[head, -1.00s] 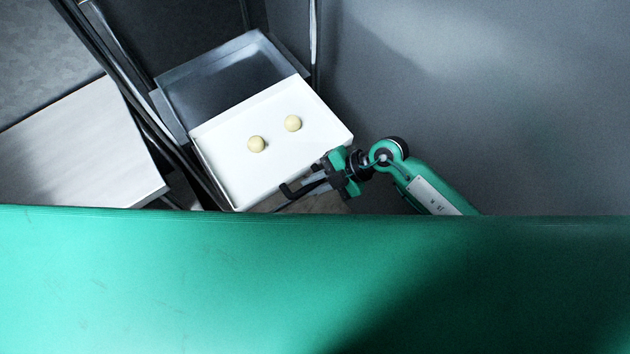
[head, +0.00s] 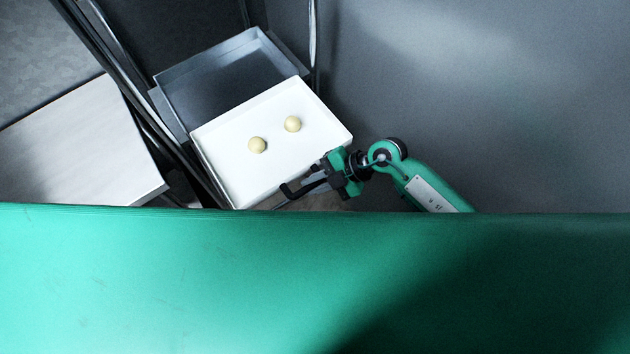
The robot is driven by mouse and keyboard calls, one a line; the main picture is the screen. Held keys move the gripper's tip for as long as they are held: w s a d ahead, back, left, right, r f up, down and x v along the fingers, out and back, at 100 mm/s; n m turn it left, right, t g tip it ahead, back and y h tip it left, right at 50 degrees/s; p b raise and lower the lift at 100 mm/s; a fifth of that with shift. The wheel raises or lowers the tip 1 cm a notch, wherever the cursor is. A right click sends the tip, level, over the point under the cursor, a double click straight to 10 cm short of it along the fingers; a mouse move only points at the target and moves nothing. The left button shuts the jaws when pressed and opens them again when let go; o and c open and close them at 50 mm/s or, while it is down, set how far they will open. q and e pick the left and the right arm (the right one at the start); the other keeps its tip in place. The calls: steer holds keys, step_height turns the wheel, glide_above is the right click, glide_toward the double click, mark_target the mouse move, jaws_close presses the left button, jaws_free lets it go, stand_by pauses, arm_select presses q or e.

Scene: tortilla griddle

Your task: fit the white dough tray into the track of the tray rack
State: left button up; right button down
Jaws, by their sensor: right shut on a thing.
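The contact is partly hidden by the fingers. My left gripper is not in view.
A pale tabletop (head: 70,150) stands at the left, beyond dark upright posts (head: 140,100). A plain grey surface fills the right side. My own green body covers the lower part of the view.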

steer(key=shift+w, duration=0.1)
stand_by(0.3)
steer(key=shift+w+a+p, duration=0.15)
steer(key=shift+a+p, duration=0.1)
steer(key=shift+p, duration=0.1)
steer(key=shift+y+p, duration=0.3)
steer(key=shift+p, duration=1.35)
stand_by(3.3)
steer(key=shift+w+a+p, duration=0.45)
steer(key=shift+w+p, duration=0.25)
steer(key=shift+p, duration=0.1)
stand_by(1.5)
